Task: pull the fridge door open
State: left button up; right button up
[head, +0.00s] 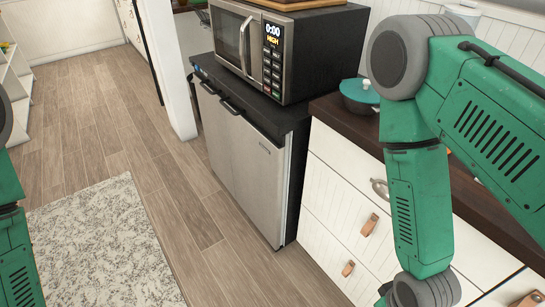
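The fridge is a low unit with a dark top, its silver door (243,165) facing the open floor. The door looks shut, flush with the front. Two dark handles sit along its top edge, one toward the left (207,88) and one nearer the middle (231,108). My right arm, green and grey, comes in from the right and hangs down in front of the drawers, to the right of the fridge. My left arm shows only at the left edge, far from the door. Neither gripper's fingers can be seen.
A microwave (262,48) stands on top of the fridge. White drawers (345,205) with a dark worktop adjoin it on the right, with a teal pot (360,97) on top. Wood floor (185,200) and a grey rug (95,250) lie clear in front.

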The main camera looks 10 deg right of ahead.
aim_at(260, 157)
jog(key=i+j+z, duration=0.5)
jog(key=i, duration=0.2)
jog(key=i+j+z, duration=0.5)
jog(key=i+j, duration=0.15)
